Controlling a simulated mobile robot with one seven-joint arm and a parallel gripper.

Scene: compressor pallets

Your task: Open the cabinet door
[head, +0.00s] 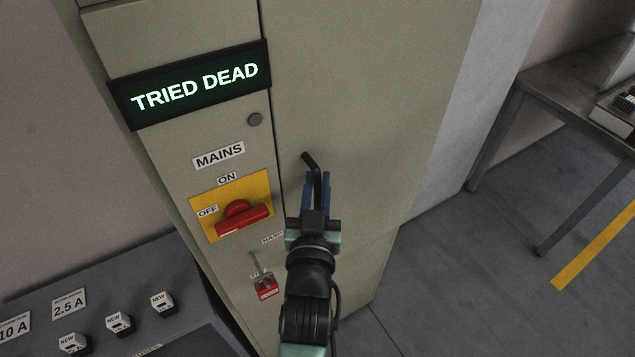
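The beige cabinet door (370,80) fills the middle of the head view. It looks shut, with a thin dark seam along its left edge. A black bent handle (309,161) sticks out from the door near that seam. My gripper (317,182) is at the handle, with its blue fingers pointing up the picture. The handle's lower part runs down between the two fingers, and its upper bend shows above them. The fingers hide the rest of the handle. I cannot tell whether they press on it.
Left of the door are a lit "TRIED DEAD" sign (194,85), a red mains switch (243,219) on a yellow plate, and a red padlock (267,287). A grey bench (40,298) with small boxes stands lower left. A table (565,95) stands right; floor between is clear.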

